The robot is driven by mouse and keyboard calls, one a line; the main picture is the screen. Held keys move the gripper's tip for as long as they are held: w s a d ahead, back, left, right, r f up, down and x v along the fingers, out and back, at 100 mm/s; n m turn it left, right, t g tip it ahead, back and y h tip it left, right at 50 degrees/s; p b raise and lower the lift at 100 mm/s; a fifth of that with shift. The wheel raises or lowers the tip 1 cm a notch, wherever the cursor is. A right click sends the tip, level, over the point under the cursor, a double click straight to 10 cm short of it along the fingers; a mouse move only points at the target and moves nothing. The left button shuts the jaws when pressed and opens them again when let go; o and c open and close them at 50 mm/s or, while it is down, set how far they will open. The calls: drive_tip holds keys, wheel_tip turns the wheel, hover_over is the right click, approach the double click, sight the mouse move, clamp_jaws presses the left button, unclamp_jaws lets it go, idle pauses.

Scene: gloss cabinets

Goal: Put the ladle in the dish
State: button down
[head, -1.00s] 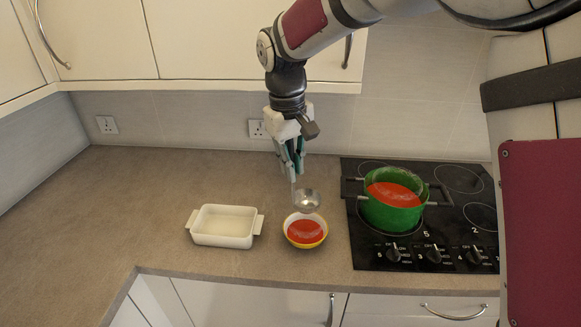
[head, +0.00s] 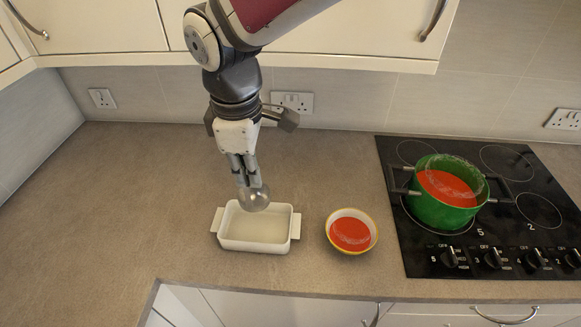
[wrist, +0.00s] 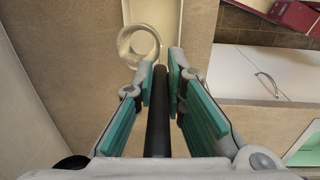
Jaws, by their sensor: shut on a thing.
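My gripper (head: 243,170) is shut on the ladle and points down, holding it above the dish. The ladle's round metal bowl (head: 255,198) hangs over the back part of the white rectangular dish (head: 232,243), which has a handle at each end. In the wrist view the dark ladle handle (wrist: 158,110) runs between the teal finger pads of my gripper (wrist: 162,85), and the ladle's bowl (wrist: 140,44) overlaps the dish (wrist: 166,20). The dish's inside looks empty apart from the ladle above it.
A yellow-rimmed bowl of red soup (head: 351,232) stands just right of the dish. A green pot (head: 447,203) with red soup sits on the black hob (head: 470,240) further right. The counter (head: 120,220) left of the dish is clear. Wall cabinets (head: 330,35) hang above.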

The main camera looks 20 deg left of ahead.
sight(254, 205)
wheel_tip(254, 205, down, 10)
drive_tip(key=shift+a+r+p, duration=0.1)
drive_tip(key=shift+p, duration=0.8)
drive_tip(key=shift+f, duration=0.2)
drive_tip(key=c, duration=1.6)
unclamp_jaws()
drive_tip(key=shift+c, duration=0.2)
